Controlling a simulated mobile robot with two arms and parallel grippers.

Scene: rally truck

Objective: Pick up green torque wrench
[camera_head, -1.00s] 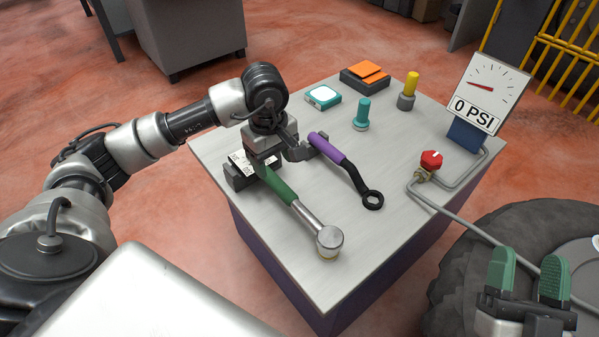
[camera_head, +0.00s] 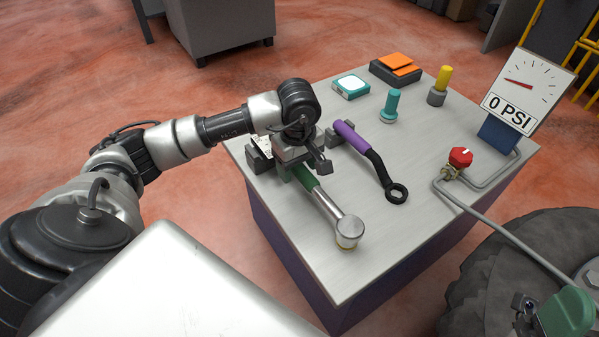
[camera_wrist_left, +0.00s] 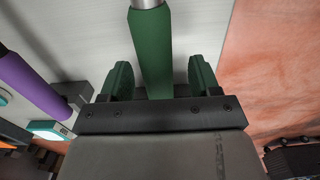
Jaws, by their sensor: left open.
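The green torque wrench (camera_head: 324,207) lies on the table, its round metal head toward the front edge and its green handle toward the back left. My left gripper (camera_head: 303,171) is over the handle and hides part of it. In the left wrist view the green handle (camera_wrist_left: 151,45) runs between the two green finger pads, with a gap on each side. The left gripper is open and not closed on it.
A purple-handled wrench (camera_head: 370,158) lies close to the right of the left gripper. A teal fitting (camera_head: 390,107), a yellow-topped fitting (camera_head: 438,86), boxes and a 0 PSI gauge (camera_head: 523,92) stand farther back. A hose with a red knob (camera_head: 460,157) lies right. The table's front is clear.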

